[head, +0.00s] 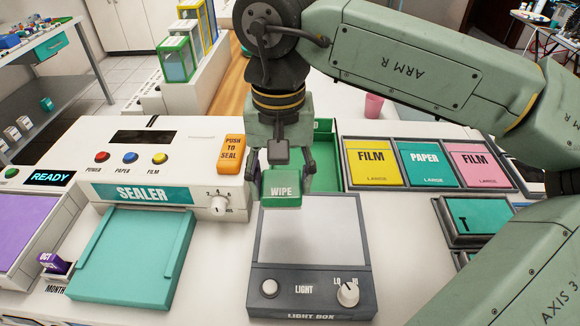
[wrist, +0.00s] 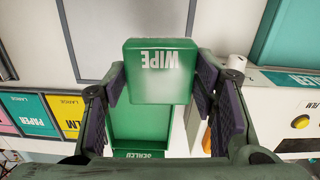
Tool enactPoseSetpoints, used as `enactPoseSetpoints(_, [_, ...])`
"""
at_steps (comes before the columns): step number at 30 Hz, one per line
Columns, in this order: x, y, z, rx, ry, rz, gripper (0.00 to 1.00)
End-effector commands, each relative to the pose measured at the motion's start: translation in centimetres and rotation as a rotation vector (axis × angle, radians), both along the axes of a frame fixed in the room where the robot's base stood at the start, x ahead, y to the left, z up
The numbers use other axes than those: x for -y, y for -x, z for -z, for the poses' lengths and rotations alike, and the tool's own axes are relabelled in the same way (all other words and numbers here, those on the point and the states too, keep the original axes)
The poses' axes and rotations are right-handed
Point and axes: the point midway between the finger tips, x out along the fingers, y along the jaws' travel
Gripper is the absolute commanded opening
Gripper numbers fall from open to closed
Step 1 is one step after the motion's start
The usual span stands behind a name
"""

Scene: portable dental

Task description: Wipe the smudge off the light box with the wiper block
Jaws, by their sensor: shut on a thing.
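The green wiper block (head: 284,198), marked WIPE, is between the fingers of my gripper (head: 281,182). In the wrist view the block (wrist: 160,75) sits between the dark finger pads, and my gripper (wrist: 163,95) is shut on it. The light box (head: 265,225) has a pale panel, a dark grey frame and two knobs at its front. The block is over the far left edge of the panel; I cannot tell whether it touches. I make out no smudge on the visible panel. The block hides part of the far edge.
A green tray (head: 328,172) lies behind the light box. The sealer (head: 140,195) with its teal plate (head: 132,255) stands to the left. An orange PUSH TO SEAL piece (head: 231,154) is near my gripper. Yellow, teal and pink film and paper boxes (head: 372,163) are at the right.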

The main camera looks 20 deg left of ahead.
Motion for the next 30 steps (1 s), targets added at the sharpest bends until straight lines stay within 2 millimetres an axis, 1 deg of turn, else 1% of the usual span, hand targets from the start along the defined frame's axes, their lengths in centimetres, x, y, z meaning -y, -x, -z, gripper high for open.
enactPoseSetpoints(16, [0.0, 0.0, -0.1, 0.0, 0.0, 0.0, 0.27])
enactPoseSetpoints(20, [-0.1, 0.0, -0.9, 0.001, -0.001, -0.001, 0.27])
enactPoseSetpoints(24, [-0.1, 0.0, -2.1, 0.0, -0.001, -0.001, 0.27])
enactPoseSetpoints(30, [0.0, 0.0, -2.2, -0.001, 0.0, -0.001, 0.27])
